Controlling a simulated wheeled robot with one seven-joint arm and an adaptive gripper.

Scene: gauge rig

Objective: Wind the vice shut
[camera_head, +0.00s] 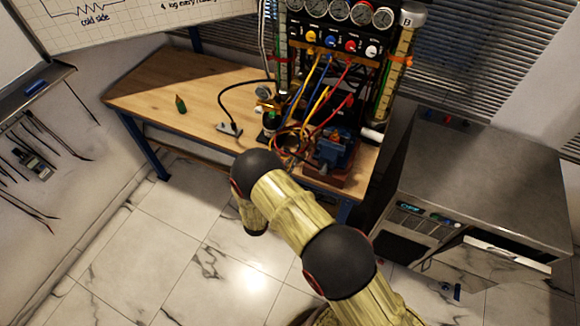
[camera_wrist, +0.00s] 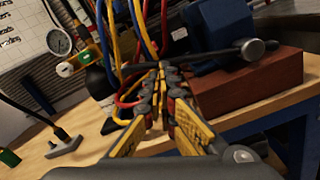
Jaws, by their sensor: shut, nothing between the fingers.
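The blue vice (camera_wrist: 222,28) sits on a red-brown block (camera_wrist: 262,82) at the right of the wrist view. In the head view the vice (camera_head: 336,148) stands at the bench's front right corner. In the head view my arm hides the gripper. The vice's jaws are not clear.
The wooden bench (camera_head: 200,88) carries a gauge rig (camera_head: 335,40) with coloured hoses (camera_wrist: 125,40) hanging close behind my fingers. A grey foot piece (camera_head: 229,129) and a green object (camera_head: 180,103) lie to the left. A grey cabinet (camera_head: 490,165) stands at the right.

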